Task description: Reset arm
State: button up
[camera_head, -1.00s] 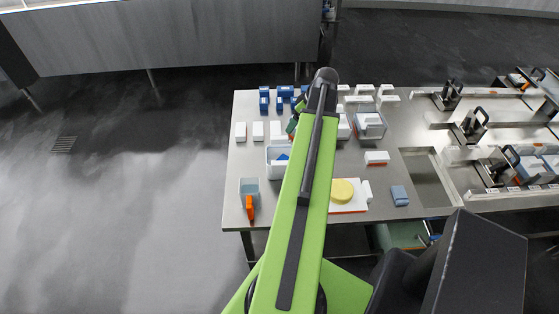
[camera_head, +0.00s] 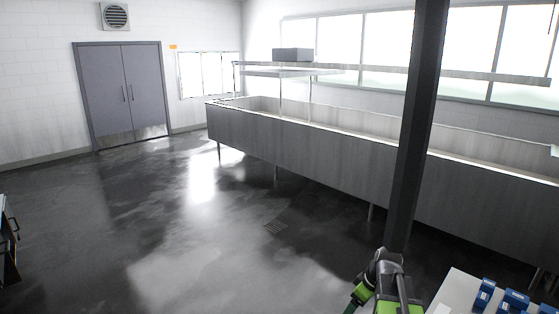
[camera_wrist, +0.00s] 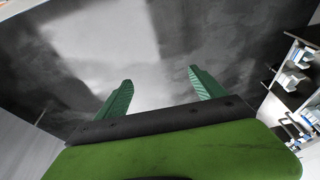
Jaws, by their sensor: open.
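My gripper (camera_wrist: 160,92) shows in the wrist view with its two green fingers spread wide apart and nothing between them. It points over bare dark floor. In the head view my green and black arm shows only in part at the bottom, left of the table corner, and the fingertips are not clear there.
A steel table (camera_head: 452,288) with several blue boxes (camera_head: 516,299) stands at the bottom right. A long grey trough (camera_head: 330,150) runs along the back wall. A dark vertical post (camera_head: 415,130) rises in front of it. Grey double doors (camera_head: 122,95) stand at the left. The middle floor is open.

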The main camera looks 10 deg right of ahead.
jog(key=s+a+f+m+g+h, duration=0.1)
jog(key=s+a+m, duration=0.2)
jog(key=a, duration=0.6)
jog(key=s+a+f+m+g+h, duration=0.1)
jog(key=s+a+m, duration=0.2)
jog(key=a, duration=0.6)
jog(key=shift+m+g+b, duration=0.3)
jog(key=shift+m+b, duration=0.05)
jog(key=shift+m, duration=0.15)
